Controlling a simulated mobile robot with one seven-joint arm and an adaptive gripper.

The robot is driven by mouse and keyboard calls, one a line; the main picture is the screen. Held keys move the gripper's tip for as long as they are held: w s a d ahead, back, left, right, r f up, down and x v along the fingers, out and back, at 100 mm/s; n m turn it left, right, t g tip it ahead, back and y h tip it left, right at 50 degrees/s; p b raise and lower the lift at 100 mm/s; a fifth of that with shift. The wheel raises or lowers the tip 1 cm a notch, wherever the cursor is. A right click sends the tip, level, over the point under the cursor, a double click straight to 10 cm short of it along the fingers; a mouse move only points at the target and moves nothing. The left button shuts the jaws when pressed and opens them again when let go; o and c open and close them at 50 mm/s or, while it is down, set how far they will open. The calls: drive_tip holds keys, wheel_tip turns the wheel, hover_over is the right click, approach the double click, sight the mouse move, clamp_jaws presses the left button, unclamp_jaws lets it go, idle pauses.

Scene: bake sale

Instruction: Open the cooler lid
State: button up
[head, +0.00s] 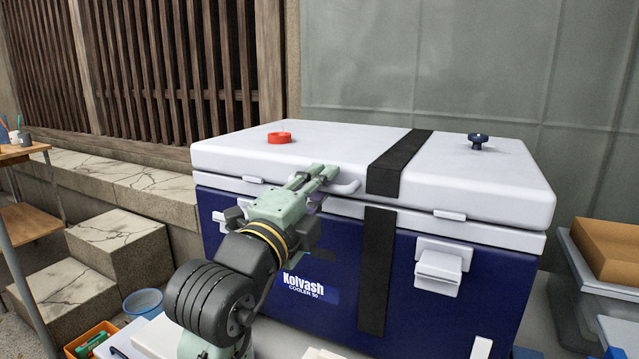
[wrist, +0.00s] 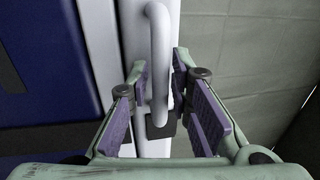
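The cooler (head: 320,250) has a dark blue body and a white lid (head: 300,150), which lies closed on it in the head view. A light grey handle (head: 347,187) sticks out from the lid's front edge. It also shows in the wrist view (wrist: 159,55), running between the fingers. My green gripper (head: 322,177) is at the handle, with its fingertips by the lid's front edge. In the wrist view my gripper (wrist: 160,85) is open, with one purple-padded finger on each side of the handle and narrow gaps showing. Part of the handle is hidden behind the gripper in the head view.
A red ring (head: 279,137) and a dark blue knob (head: 478,141) sit on the lid. A black strap (head: 400,162) crosses it. A latch (head: 438,268) is on the cooler's front. Brown and clear boxes (head: 606,250) stand at the right. Stone steps (head: 120,232) are at the left.

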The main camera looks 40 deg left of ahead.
drive_tip(key=shift+c, duration=0.3)
clamp_jaws()
idle(0.4)
